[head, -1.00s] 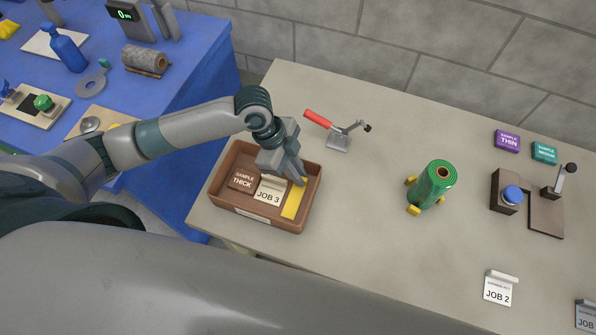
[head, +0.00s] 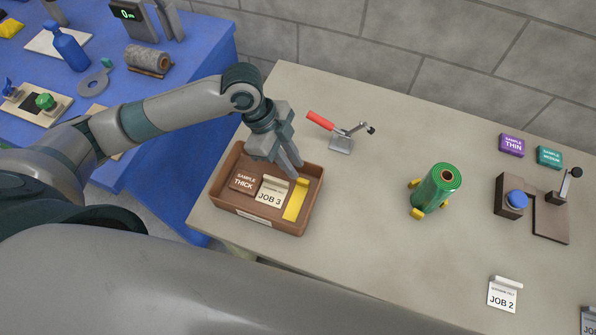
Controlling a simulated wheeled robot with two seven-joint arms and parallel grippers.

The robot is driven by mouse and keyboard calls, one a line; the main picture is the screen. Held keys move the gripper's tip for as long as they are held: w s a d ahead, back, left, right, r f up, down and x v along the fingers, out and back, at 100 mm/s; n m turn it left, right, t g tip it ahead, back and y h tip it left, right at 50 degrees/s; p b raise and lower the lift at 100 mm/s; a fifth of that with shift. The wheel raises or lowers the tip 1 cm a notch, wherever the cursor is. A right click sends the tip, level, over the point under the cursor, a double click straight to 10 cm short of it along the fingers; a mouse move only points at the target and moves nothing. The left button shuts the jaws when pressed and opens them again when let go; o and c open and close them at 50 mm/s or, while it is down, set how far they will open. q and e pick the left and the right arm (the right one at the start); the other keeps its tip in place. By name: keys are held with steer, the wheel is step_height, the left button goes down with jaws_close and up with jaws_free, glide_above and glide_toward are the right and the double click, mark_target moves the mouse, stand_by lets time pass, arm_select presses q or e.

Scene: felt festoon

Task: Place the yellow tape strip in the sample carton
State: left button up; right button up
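The yellow tape strip (head: 296,203) lies in the brown sample carton (head: 265,228), along its right side. A brown "Sample Thick" block (head: 244,181) and a cream "Job 3" card (head: 270,193) are in the carton to its left. My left gripper (head: 296,172) is above the carton's back right part, just past the strip's far end. Its fingers look slightly apart with nothing between them, and the strip appears clear of them. My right gripper is not in view.
A red-handled clamp (head: 340,143) stands behind the carton. A green roll (head: 436,192) on yellow feet stands to the right. Farther right are a purple block (head: 512,145), a teal block (head: 549,157), a blue-knobbed device (head: 511,198) and a "Job 2" card (head: 502,295). The table's middle is clear.

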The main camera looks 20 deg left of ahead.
arm_select(q)
steer(key=v, duration=0.6)
steer(key=shift+a+r+b, duration=0.2)
steer(key=shift+r+b, duration=0.1)
steer(key=shift+b, duration=0.1)
stand_by(0.3)
